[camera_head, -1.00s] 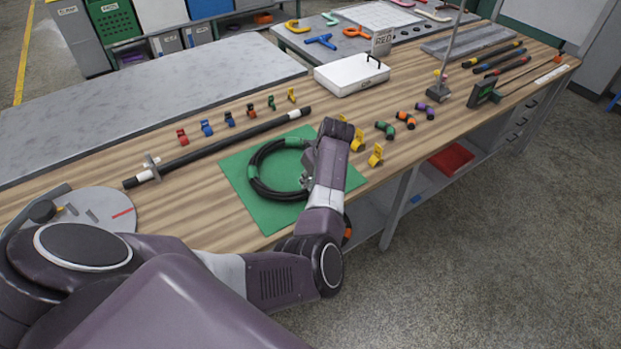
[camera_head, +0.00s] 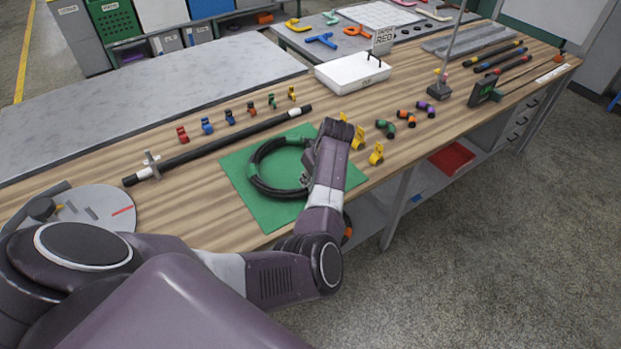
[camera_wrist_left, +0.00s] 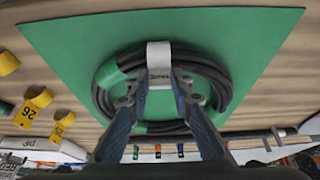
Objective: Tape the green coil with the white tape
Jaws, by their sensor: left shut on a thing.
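The coil (camera_head: 256,181) is a black hose loop with green bands, lying flat on a green mat (camera_head: 237,168). It also shows in the left wrist view (camera_wrist_left: 101,99). A white tape band (camera_wrist_left: 159,54) lies across the far side of the coil in the left wrist view, with small dark print on its lower end. My left gripper (camera_wrist_left: 158,84) is shut on the white tape at the coil, with a finger on each side of the band. In the head view my left gripper (camera_head: 305,178) is at the coil's right side, and my wrist hides part of it. My right gripper is not in view.
Several yellow tape pieces (camera_head: 376,154) stand right of the mat. A long black hose (camera_head: 230,142) and several coloured pieces (camera_head: 207,127) lie behind it. A white tray (camera_head: 350,76) stands farther back. A grey disc (camera_head: 95,208) is at the left.

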